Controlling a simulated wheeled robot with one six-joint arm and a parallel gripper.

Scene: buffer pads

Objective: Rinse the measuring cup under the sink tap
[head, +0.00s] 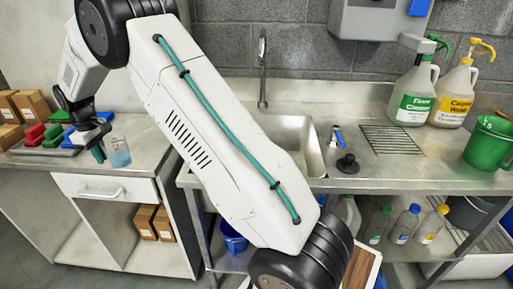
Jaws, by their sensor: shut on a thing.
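The measuring cup (118,152) is a small clear cup with a bluish tint, at the left of the head view near the front edge of the left counter. My gripper (102,146) is at its left side, shut on it. Whether the cup touches the counter is hard to tell. The sink basin (312,160) is in the steel counter at the centre, partly hidden behind my arm. The tap (262,70) is a tall metal spout behind the basin.
Red, green and blue pads (45,135) lie left of my gripper, with cardboard boxes (28,103) behind. Right of the basin are a black plunger-like stopper (348,164), a drain grid (390,139), two sprayer jugs (415,95) and a green bucket (488,145).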

